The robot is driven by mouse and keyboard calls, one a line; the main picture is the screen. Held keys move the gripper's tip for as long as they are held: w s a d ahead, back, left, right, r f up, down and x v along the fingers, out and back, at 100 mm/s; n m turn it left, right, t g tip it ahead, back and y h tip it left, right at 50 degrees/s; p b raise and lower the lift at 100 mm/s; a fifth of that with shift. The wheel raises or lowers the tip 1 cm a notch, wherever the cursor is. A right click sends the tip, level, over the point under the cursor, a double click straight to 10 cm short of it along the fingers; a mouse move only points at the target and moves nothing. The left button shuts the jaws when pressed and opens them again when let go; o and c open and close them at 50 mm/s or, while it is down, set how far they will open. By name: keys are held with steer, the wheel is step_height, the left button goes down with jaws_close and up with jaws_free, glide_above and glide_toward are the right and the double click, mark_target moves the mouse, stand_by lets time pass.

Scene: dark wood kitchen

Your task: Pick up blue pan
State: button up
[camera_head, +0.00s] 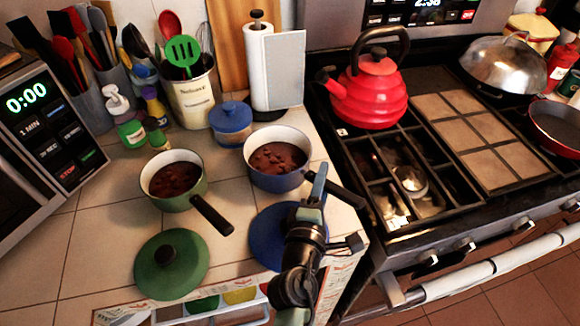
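The blue pan (262,181) stands on the tiled counter, left of the stove, with dark brown food inside. Its dark handle (348,193) points to the lower right, toward the counter's edge. My gripper (320,187) is at the handle, close to the pan's right rim, and covers part of the handle. The view does not show whether the fingers are closed on it or only beside it. A blue lid (264,241) lies flat on the counter in front of the pan, partly hidden by my arm.
A green pan (184,201) and green lid (160,278) are on the left. A blue lidded jar (231,124) and paper towel holder (274,70) stand behind. A red kettle (371,94) sits on the stove (443,165) at right. A microwave (45,130) is far left.

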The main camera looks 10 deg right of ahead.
jaws_close()
stand_by(1.0)
steer(key=shift+r, duration=0.1)
